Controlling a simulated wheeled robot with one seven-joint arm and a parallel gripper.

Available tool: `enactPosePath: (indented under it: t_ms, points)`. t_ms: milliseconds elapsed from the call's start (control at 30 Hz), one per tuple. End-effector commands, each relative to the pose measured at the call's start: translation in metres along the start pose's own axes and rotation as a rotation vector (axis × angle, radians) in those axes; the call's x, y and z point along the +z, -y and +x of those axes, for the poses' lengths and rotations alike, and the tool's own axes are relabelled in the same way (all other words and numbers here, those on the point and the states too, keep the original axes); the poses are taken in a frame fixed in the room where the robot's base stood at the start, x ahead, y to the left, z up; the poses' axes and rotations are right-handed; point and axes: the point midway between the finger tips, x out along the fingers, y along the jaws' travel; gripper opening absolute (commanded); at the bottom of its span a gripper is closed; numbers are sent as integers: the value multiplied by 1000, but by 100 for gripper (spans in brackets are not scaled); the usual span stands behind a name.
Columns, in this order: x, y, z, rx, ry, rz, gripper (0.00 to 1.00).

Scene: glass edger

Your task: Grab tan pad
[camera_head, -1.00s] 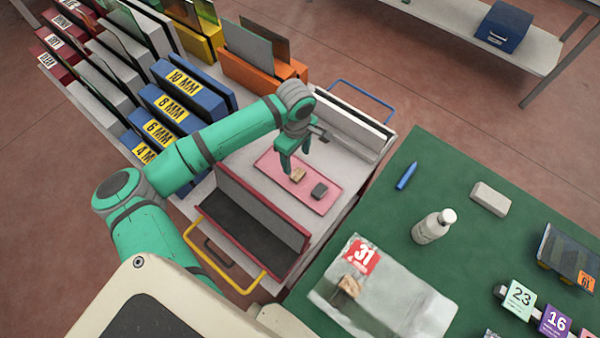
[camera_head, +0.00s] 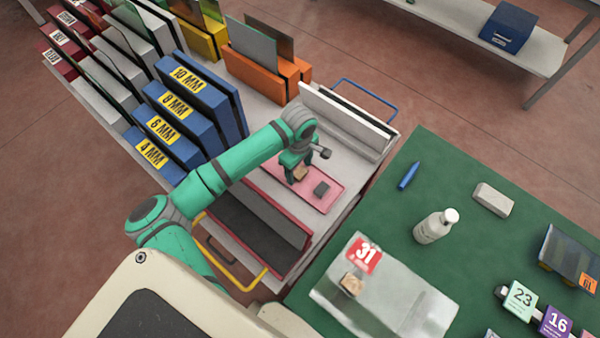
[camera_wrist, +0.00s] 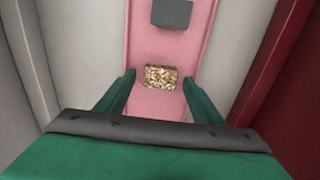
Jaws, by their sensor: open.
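The tan pad (camera_head: 300,173) lies on the pink mat (camera_head: 328,204). In the wrist view the tan pad (camera_wrist: 161,78) is a small speckled block, roughly midway between my two fingertips and a little beyond them. My gripper (camera_head: 297,172) points down over the pad; in the wrist view its fingers (camera_wrist: 159,78) are spread, with pink mat showing on both sides of the pad. Neither finger visibly touches the pad. A dark grey pad (camera_head: 321,188) lies beside it on the same mat, and it also shows at the top of the wrist view (camera_wrist: 172,13).
A red-edged rack (camera_head: 262,222) with a dark slot stands on the near side of the mat. A white rack (camera_head: 345,121) stands behind it. Blue racks (camera_head: 190,105) are to the left. The green table (camera_head: 400,225) on the right holds a bottle (camera_head: 436,226) and a grey block (camera_head: 493,199).

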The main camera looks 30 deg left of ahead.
Motion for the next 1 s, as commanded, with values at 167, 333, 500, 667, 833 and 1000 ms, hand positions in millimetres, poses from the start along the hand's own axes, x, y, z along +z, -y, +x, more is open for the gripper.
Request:
enactPosePath:
  t_ms: [167, 333, 500, 667, 833, 1000]
  points:
    - [-1, 1, 0, 0, 0, -3, 42]
    - [-2, 1, 0, 0, 0, -4, 17]
    - [-2, 1, 0, 0, 0, -4, 17]
    - [-2, 1, -2, 0, -1, -4, 17]
    - [-2, 1, -12, 1, -2, -2, 17]
    - [-3, 1, -36, 1, -4, -2, 17]
